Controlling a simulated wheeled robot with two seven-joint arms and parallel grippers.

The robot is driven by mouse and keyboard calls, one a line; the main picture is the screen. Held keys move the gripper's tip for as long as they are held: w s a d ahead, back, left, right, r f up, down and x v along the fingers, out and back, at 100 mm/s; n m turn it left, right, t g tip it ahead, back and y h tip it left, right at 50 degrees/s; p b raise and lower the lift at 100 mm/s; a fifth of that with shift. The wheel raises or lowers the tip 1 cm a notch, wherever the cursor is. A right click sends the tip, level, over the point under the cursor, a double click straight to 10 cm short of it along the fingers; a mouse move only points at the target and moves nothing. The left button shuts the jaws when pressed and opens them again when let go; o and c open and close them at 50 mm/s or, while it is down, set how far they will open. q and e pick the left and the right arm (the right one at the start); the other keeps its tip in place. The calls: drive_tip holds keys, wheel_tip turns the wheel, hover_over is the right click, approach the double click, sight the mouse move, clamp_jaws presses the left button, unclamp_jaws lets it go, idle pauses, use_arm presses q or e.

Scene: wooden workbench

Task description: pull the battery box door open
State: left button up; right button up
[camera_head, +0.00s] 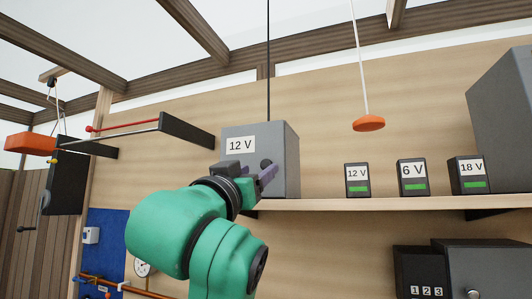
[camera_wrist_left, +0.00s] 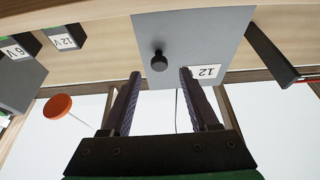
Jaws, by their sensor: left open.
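The grey battery box (camera_head: 290,150) stands on the wooden shelf, with a "12 V" label on its front door (camera_head: 237,170). A round black knob (camera_head: 266,163) sits on the door's right side, partly hidden by my left gripper (camera_head: 268,174). The door looks flush with the box. In the left wrist view, which is upside down, the door (camera_wrist_left: 190,30) and its knob (camera_wrist_left: 159,60) face the camera. My left gripper (camera_wrist_left: 160,73) is open, with its purple fingers to either side of the knob in that view. Contact cannot be told. My right gripper is out of view.
Batteries marked 12 V (camera_head: 357,190), 6 V (camera_head: 412,186) and 18 V (camera_head: 470,182) stand on the shelf (camera_head: 390,203) to the right. An orange disc (camera_head: 369,123) hangs from a white cord. A dark bracket (camera_head: 187,130) juts out left of the box.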

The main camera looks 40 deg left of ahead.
sight(265, 165)
use_arm(q)
drive_tip(key=p+x, duration=0.1)
drive_tip(key=x, duration=0.2)
drive_tip(key=shift+r, duration=0.2)
drive_tip(key=shift+w+a, duration=0.1)
drive_tip(key=shift+w, duration=0.3)
drive_tip(key=shift+s, duration=0.1)
clamp_jaws()
idle(0.8)
